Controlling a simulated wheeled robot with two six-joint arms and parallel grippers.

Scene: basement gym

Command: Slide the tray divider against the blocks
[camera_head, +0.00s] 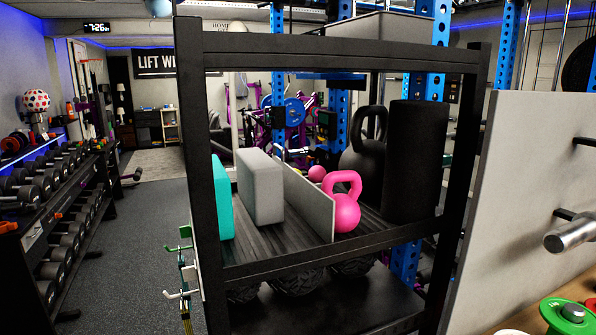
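The tray divider (310,203) is a thin grey upright panel on the dark slatted shelf tray (268,245) of a black rack. Left of it stand a light grey block (261,188) and a teal block (222,200), partly hidden by the rack's left post. Bare tray shows between the grey block and the divider's near end. Neither of my grippers is in view.
A black kettlebell (364,160) and a tall black cylinder (416,160) stand right on the tray. Rack posts (458,170) and crossbars frame the opening.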

